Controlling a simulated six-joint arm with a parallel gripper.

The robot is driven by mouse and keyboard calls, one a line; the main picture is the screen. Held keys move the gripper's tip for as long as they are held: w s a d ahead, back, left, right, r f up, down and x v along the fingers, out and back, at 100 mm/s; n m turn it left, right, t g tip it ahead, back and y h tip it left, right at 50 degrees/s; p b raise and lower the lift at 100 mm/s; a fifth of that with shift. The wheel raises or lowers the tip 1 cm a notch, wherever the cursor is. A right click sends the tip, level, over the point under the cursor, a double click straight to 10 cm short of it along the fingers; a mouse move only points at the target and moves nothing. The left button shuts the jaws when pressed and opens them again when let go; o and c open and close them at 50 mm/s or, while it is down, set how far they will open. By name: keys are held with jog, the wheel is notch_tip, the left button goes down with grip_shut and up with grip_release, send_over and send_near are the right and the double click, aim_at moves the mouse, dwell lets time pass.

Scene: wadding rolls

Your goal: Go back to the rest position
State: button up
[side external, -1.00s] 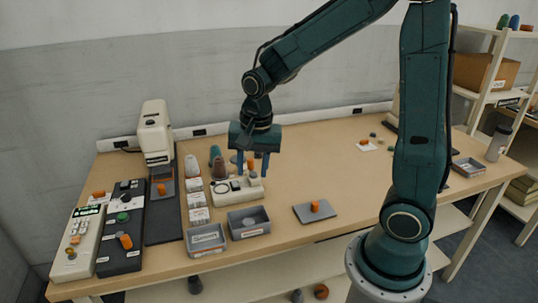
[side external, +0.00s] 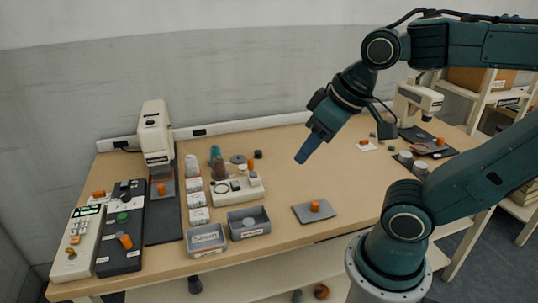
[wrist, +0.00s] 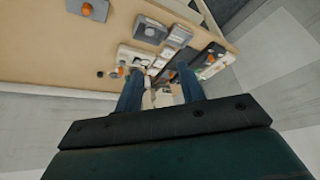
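My gripper (side external: 344,148) hangs in the air above the right half of the table, tilted, in the side view. Its two blue fingers are spread apart with nothing between them. The wrist view also shows my gripper (wrist: 158,74) open, with the table far beyond the fingertips. My arm is folded back toward its base, with the elbow out at the upper right.
The wooden table (side external: 290,180) carries a grey plate with an orange roll (side external: 315,206), two grey trays, one of them here (side external: 249,223), a white fixture (side external: 237,189), and a black panel (side external: 120,235). A white machine (side external: 154,132) stands at the back left. Air around my gripper is clear.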

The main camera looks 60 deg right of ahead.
jog(key=shift+s+n, duration=0.4)
jog(key=shift+s, duration=0.15)
